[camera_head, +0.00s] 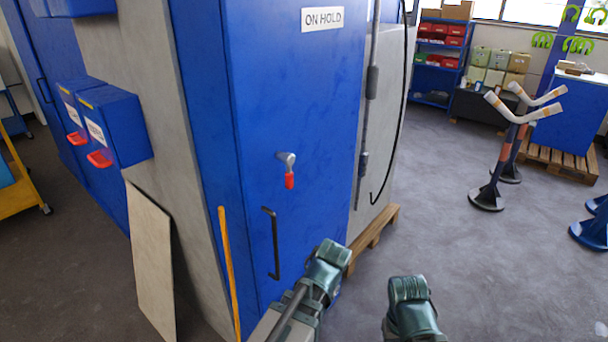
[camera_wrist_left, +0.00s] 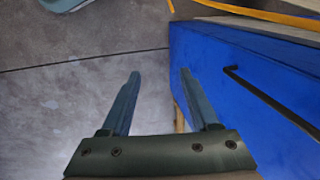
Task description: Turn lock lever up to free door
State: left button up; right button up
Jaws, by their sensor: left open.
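The lock lever (camera_head: 289,178) is on the blue door (camera_head: 300,90) in the head view, above and right of the black door handle (camera_head: 273,243). It has a grey pivot and a red grip that hangs straight down. The door looks shut. My left gripper (camera_wrist_left: 158,85) is open and empty in the left wrist view, with the blue door and the black handle (camera_wrist_left: 270,100) to its right. In the head view my left arm is low in front of the door, clear of the lever, and its fingers cannot be made out. My right arm shows at the bottom, its gripper out of sight.
An orange strip (camera_head: 229,275) and a leaning board (camera_head: 152,262) stand left of the door. Blue boxes with red handles (camera_head: 112,125) are on the side wall. A black cable (camera_head: 392,130) hangs right of the door. Floor (camera_head: 440,220) to the right is open.

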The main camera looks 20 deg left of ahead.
pick_arm(q)
jog(key=w+a+r+m+t+y, duration=0.3)
jog(key=w+a+r+m+y, duration=0.45)
jog(key=m, duration=0.25)
jog(key=w+d+r+m+t+y, duration=0.1)
jog(key=w+r+m+t+y, duration=0.1)
jog(key=r+m, duration=0.3)
jog(key=w+d+r+m+t+y, duration=0.2)
jog(key=w+r+m+t+y, duration=0.1)
jog(key=r, duration=0.6)
jog(key=w+m+t, duration=0.1)
jog(key=w+m, duration=0.1)
jog(key=m, duration=0.1)
jog(key=shift+d+r+m, duration=0.15)
jog(key=shift+d+m, duration=0.1)
jog(key=shift+m, duration=0.05)
jog(key=shift+w, duration=0.1)
